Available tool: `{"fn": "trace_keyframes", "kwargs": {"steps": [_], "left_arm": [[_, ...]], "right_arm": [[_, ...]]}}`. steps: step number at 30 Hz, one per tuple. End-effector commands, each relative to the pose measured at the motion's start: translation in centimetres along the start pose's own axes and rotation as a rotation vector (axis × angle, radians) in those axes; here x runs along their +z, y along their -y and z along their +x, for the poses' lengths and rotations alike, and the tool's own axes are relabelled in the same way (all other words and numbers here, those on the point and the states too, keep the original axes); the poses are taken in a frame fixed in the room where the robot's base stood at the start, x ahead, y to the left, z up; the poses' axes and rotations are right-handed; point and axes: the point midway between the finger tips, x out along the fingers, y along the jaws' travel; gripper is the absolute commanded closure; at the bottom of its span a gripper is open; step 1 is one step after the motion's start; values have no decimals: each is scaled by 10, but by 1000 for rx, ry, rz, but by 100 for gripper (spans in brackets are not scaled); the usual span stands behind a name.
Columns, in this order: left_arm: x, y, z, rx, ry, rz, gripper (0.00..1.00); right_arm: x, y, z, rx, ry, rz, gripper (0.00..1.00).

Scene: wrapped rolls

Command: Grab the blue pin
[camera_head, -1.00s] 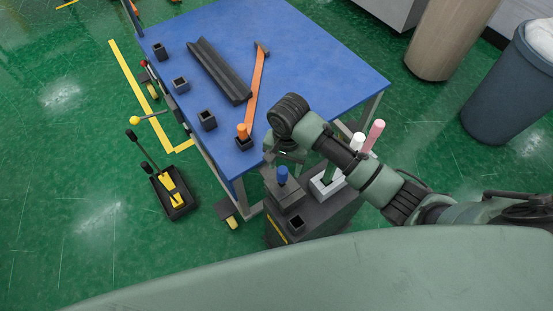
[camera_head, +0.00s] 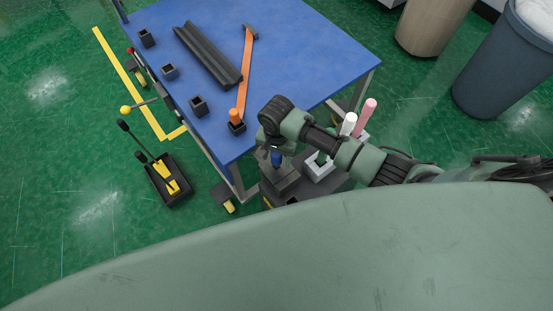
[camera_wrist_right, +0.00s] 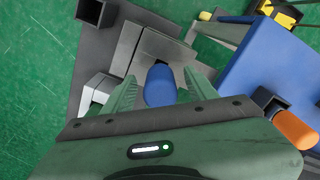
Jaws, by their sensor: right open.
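The blue pin (camera_head: 277,158) stands upright in a grey block on a dark stand beside the table. It also shows in the right wrist view (camera_wrist_right: 160,86), between the two green fingers. My right gripper (camera_head: 272,150) is directly above and around the pin's top. In the right wrist view the right gripper (camera_wrist_right: 160,92) is open, with a finger on each side of the pin and a gap visible beside it. The pin's lower part is hidden in the block. My left gripper is not in view.
The blue table (camera_head: 300,50) holds black square holders, a dark channel (camera_head: 208,55) and an orange bar (camera_head: 245,75). An orange pin (camera_head: 235,116) stands in a holder near its corner. White (camera_head: 348,124) and pink (camera_head: 367,108) pins stand right of the blue pin, close to my right arm.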

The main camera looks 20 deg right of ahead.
Motion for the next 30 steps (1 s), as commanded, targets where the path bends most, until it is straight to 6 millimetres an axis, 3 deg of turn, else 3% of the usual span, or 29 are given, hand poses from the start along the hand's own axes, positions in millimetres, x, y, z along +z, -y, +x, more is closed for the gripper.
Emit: {"fn": "trace_keyframes", "kwargs": {"steps": [1, 7, 20, 26, 30], "left_arm": [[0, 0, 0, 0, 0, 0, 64], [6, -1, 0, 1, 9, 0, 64], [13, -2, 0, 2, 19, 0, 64], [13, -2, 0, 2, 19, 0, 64], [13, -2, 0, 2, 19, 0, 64]], "right_arm": [[0, 0, 0, 0, 0, 0, 45], [0, 0, 0, 0, 0, 0, 100], [0, 0, -6, -1, 0, 1, 100], [-1, 1, -28, -3, -1, 1, 100], [-1, 2, -53, -6, -2, 1, 100]]}}
